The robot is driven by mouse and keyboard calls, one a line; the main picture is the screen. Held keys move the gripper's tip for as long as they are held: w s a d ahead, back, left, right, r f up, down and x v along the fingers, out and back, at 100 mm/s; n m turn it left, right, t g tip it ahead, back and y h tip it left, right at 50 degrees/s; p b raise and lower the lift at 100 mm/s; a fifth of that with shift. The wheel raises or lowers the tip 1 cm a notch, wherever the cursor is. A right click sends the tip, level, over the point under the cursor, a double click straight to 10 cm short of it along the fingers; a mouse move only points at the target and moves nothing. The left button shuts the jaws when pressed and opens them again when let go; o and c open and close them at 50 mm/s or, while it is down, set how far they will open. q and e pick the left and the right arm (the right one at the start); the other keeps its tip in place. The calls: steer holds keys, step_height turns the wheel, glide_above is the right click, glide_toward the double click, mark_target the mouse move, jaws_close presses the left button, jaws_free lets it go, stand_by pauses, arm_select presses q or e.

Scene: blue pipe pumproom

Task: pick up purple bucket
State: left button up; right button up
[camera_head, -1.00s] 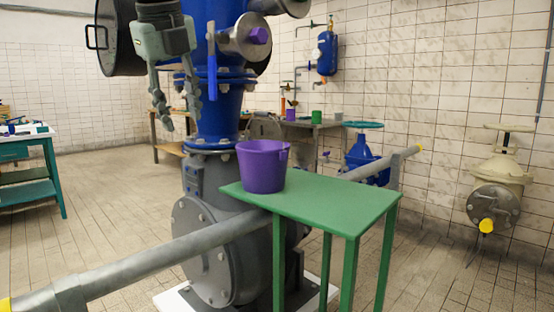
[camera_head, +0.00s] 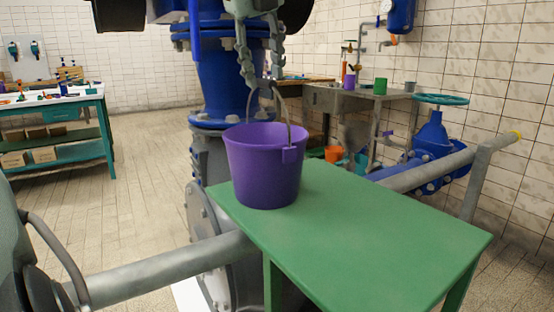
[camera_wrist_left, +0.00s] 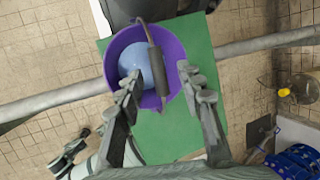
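The purple bucket (camera_head: 263,170) stands upright near the far left end of the green table (camera_head: 350,225). Its thin handle (camera_head: 289,112) is raised above the rim. My left gripper (camera_head: 264,80) hangs above the bucket, its fingers pointing down and apart near the top of the handle. In the left wrist view, the handle (camera_wrist_left: 156,60) crosses the bucket (camera_wrist_left: 172,52) and runs between the open fingers of my left gripper (camera_wrist_left: 160,85). I cannot see contact with the handle. A light blue round patch shows inside the bucket. My right gripper is not in view.
A blue pipe column (camera_head: 222,85) stands behind the bucket. A grey pipe (camera_head: 165,268) runs past the table on the left, another pipe (camera_head: 430,168) on the right. A workbench (camera_head: 80,118) stands far left. The table's near right part is clear.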

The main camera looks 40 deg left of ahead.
arm_select(q)
steer(key=x, duration=0.2)
steer(key=shift+f, duration=0.35)
steer(key=x, duration=0.4)
steer(key=shift+w+a+f, duration=0.15)
steer(key=shift+f, duration=0.05)
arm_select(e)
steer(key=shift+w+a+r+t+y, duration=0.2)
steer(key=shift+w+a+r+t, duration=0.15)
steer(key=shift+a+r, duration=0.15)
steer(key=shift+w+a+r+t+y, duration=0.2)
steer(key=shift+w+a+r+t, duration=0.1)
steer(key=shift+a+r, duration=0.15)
arm_select(q)
steer(key=shift+c, duration=0.2)
jaws_close()
